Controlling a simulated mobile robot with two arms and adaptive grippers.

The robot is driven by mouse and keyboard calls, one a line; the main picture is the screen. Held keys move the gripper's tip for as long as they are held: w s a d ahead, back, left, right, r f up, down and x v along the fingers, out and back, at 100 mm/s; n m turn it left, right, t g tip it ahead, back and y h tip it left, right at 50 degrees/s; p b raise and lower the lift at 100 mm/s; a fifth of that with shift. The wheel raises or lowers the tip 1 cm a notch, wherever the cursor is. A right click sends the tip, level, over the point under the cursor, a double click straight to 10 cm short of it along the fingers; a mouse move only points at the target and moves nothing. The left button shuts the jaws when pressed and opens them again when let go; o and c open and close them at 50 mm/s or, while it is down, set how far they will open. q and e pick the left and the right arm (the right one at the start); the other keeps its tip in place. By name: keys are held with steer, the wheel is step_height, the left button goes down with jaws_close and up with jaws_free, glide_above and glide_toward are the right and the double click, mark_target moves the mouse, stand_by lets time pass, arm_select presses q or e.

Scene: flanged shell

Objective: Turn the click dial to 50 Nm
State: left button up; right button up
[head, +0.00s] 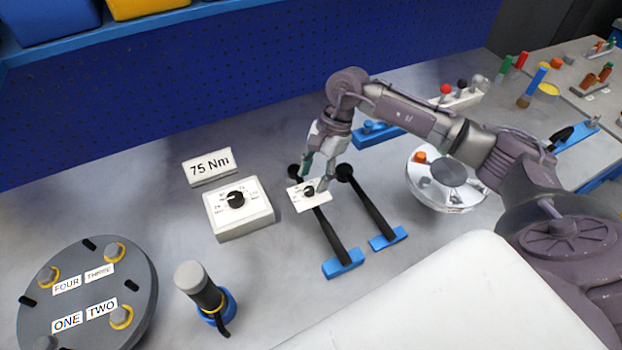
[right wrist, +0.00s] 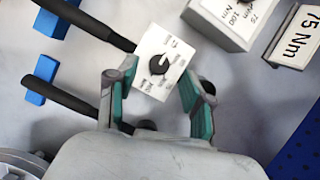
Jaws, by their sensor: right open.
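A small white dial plate (head: 318,199) with a black knob (head: 309,191) lies at the left torque wrench (head: 331,236). The plate also shows in the right wrist view (right wrist: 176,44), with its knob (right wrist: 158,65); its printed values are too small to read. A larger white box (head: 243,222) with its own black dial (head: 236,199) stands to the left, partly cut off in the right wrist view (right wrist: 226,22). My right gripper (head: 316,184) is open over the plate, its fingers spread on either side of the plate's near end. I see nothing held. My left gripper is out of view.
A "75 Nm" sign (head: 209,167) stands behind the box. A second wrench (head: 368,208) lies right of the first. A grey-topped post (head: 199,284) and a round flange (head: 90,290) with labels are at front left. A white dish (head: 437,196) is right.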

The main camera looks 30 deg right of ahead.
mark_target(309, 191)
steer(key=shift+x, duration=1.4)
steer(key=shift+c, duration=0.3)
jaws_close()
